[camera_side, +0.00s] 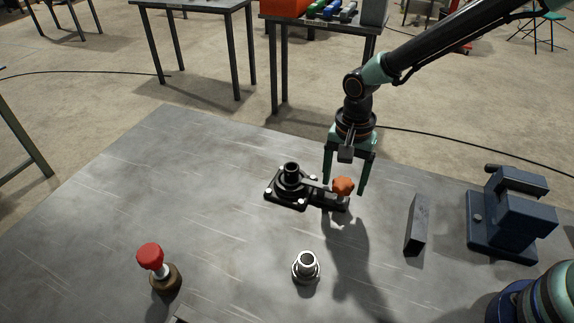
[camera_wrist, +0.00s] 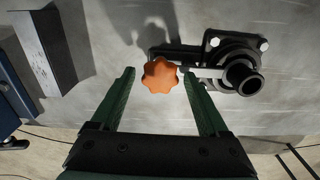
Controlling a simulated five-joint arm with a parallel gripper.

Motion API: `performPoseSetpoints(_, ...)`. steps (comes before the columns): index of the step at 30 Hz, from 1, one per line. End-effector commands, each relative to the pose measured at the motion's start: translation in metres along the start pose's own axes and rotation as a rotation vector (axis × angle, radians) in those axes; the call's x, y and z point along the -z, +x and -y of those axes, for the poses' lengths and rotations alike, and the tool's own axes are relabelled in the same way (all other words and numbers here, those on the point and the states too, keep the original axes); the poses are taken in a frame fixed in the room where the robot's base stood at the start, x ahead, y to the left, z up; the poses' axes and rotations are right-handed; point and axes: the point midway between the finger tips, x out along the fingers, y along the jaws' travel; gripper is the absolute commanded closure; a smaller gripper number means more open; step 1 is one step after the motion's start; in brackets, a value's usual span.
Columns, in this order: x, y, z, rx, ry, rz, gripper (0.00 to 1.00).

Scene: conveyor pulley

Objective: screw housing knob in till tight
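An orange lobed knob (camera_side: 343,187) stands at the right end of the black housing (camera_side: 289,188), which is fixed on a bolted base with an upright black post. In the wrist view the knob (camera_wrist: 160,76) shows from above, with the housing (camera_wrist: 238,68) to its right. My gripper (camera_side: 346,188) is open around the knob, one finger on each side. In the wrist view gaps show between the knob and both fingers of my gripper (camera_wrist: 160,82). How deep the knob sits in the housing is hidden.
A metal pulley-like part (camera_side: 306,267) stands in front on the grey table (camera_side: 220,230). A red-topped part (camera_side: 152,256) on a brown base is at front left. A dark bar (camera_side: 416,225) and a blue vise (camera_side: 508,215) are to the right. The left table area is clear.

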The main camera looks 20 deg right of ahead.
Motion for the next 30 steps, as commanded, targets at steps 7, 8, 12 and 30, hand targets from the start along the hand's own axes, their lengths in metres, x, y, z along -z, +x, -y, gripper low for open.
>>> performPoseSetpoints(7, 0.0, 0.0, 0.0, 0.0, -0.003, 0.0, 0.16)
performPoseSetpoints(8, 0.0, 0.0, 0.0, 0.0, -0.003, 0.0, 0.04)
performPoseSetpoints(12, 0.0, 0.0, 0.0, 0.0, -0.004, 0.0, 0.0)
performPoseSetpoints(30, 0.0, -0.04, 0.001, 0.003, -0.005, -0.001, 0.0)
